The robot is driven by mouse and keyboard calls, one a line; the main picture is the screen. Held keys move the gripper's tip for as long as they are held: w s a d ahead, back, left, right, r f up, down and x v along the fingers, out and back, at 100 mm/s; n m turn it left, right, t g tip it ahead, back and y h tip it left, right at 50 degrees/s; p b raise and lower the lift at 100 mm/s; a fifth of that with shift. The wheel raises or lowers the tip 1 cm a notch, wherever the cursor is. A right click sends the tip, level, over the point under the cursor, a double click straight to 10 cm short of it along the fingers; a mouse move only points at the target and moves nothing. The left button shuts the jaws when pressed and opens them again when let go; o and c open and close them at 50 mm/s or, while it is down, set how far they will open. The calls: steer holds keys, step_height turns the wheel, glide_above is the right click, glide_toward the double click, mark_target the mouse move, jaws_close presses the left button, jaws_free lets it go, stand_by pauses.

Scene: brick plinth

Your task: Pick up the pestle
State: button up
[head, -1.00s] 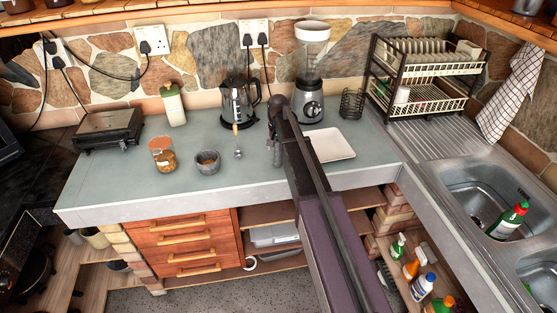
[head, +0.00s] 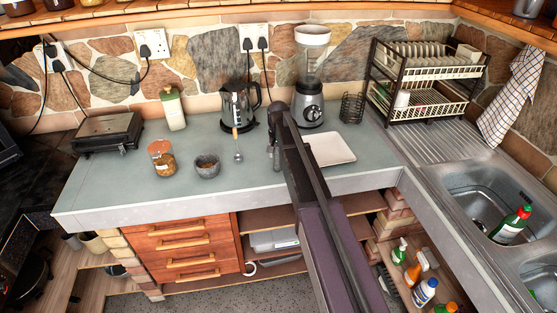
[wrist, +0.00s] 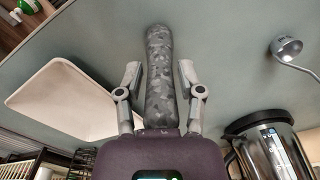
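The pestle (wrist: 159,75) is a dark grey, mottled rod with a rounded end, seen in the wrist view. My gripper (wrist: 160,78) has one finger on each side of it, with narrow gaps showing, so it looks open around the pestle. The pestle's near end is hidden behind the gripper body. In the head view my gripper (head: 273,155) points down over the counter, and I cannot make out the pestle there. A grey stone mortar (head: 207,168) stands on the counter to the left.
A white square tray (head: 331,149) lies right of my gripper. A metal ladle (head: 238,155) and a kettle (head: 239,110) are to its left, a blender (head: 309,95) behind. A spice jar (head: 161,160) stands beside the mortar. The front counter (head: 130,190) is clear.

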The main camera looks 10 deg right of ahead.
jaws_close()
steer(key=shift+r, duration=0.2)
step_height(320, 180, up, 3)
steer(key=p, duration=0.3)
steer(key=shift+s+r+p, duration=0.15)
steer(key=shift+r+p, duration=0.2)
steer(key=shift+p, duration=0.2)
steer(key=s+a, duration=0.2)
steer(key=s, duration=0.5)
steer(key=s+a, duration=0.2)
steer(key=s, duration=0.6)
steer(key=shift+a+r+p, duration=0.3)
steer(key=shift+r+p, duration=0.15)
steer(key=shift+f, duration=0.1)
